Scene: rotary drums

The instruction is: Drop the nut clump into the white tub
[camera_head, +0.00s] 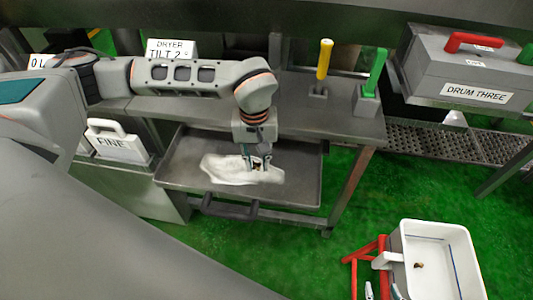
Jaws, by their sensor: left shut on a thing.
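My left gripper (259,167) reaches down into the grey tray (185,165), over a patch of white material (228,170). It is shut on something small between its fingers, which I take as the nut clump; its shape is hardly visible. The white tub (462,235) stands at the lower right, well apart from the left gripper. A small brown piece (418,265) lies inside the tub. What look like my right gripper's two fingertips (383,291) show apart at the bottom edge, beside the tub's left wall and handle.
A red frame (361,252) stands beside the tub. A yellow-handled tool (324,60) and a green-handled tool (374,68) stand on the bench behind the tray. A grey box marked DRUM THREE (465,72) is at upper right. Green floor (300,240) lies open between tray and tub.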

